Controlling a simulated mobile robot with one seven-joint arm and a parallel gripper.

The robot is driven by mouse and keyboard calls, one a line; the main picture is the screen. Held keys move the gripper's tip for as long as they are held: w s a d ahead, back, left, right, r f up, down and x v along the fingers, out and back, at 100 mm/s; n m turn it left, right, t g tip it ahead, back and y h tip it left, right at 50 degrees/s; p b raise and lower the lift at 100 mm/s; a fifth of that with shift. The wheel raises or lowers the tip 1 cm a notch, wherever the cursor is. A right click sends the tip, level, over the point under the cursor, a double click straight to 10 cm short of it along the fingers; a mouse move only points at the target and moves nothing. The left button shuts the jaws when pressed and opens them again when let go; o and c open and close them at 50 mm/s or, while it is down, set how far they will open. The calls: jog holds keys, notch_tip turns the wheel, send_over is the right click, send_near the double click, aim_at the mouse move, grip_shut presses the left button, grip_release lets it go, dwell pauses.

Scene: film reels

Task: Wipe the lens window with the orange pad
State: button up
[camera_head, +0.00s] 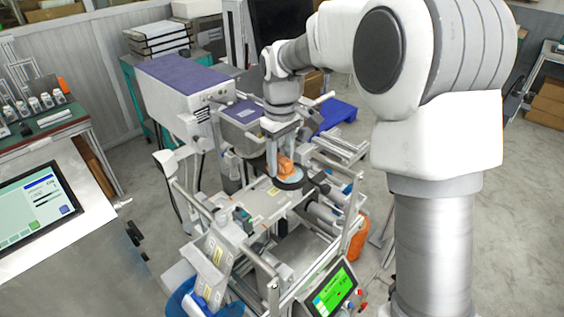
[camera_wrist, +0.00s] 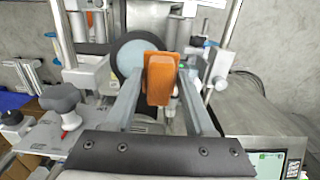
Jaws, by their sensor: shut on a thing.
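The orange pad (camera_wrist: 160,80) is held between the two fingers of my gripper (camera_wrist: 160,98), which is shut on it. In the head view the orange pad (camera_head: 286,166) shows just below my gripper (camera_head: 284,150), over the machine. The lens window (camera_wrist: 136,57) is a pale round disc with a dark ring, behind the pad in the wrist view. In the head view the lens window (camera_head: 289,178) lies under the pad, which covers part of it. I cannot tell whether the pad touches it.
The machine's plate (camera_head: 262,198) spreads around the lens window, with rails, knobs and posts close by. A purple-topped box (camera_head: 185,80) stands behind to the left. A small green screen (camera_head: 333,292) is at the front. A touch panel (camera_head: 38,205) stands at the left.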

jog(key=shift+r+p, duration=1.8)
jog(key=shift+r, duration=0.9)
jog(key=shift+s+f, duration=0.1)
